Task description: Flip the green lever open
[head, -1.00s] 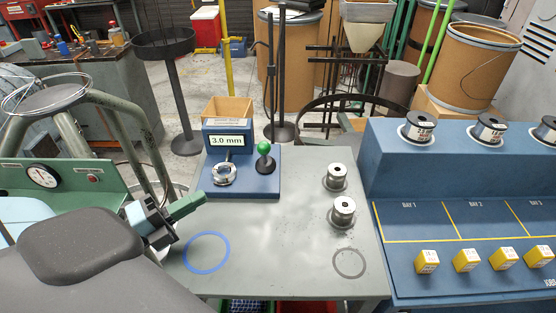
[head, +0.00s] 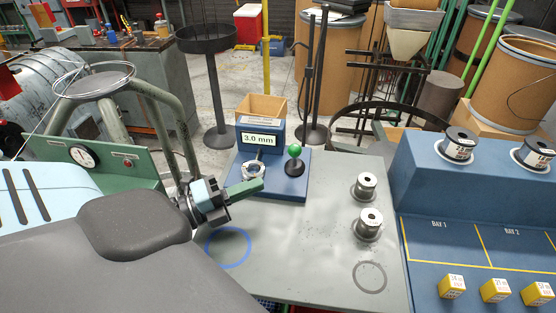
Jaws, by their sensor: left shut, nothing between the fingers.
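The green lever shows as a round green knob (head: 294,150) on a black base, standing upright on the blue plate of a device (head: 265,192) with a "3.0 mm" display. A silver ring-shaped part (head: 253,171) sits on the same plate, left of the lever. My left gripper (head: 260,185) has long green fingers, shut and empty. In the picture its fingertips are just below the silver ring, left of and lower than the knob, with a gap to it. Its height above the plate is hard to tell. My right gripper is out of view.
Two metal spools (head: 366,186) stand on the grey table (head: 310,240) to the right. A blue ring mark (head: 228,247) is below my left gripper. A blue bay rack (head: 430,195) bounds the right. The table's middle is clear.

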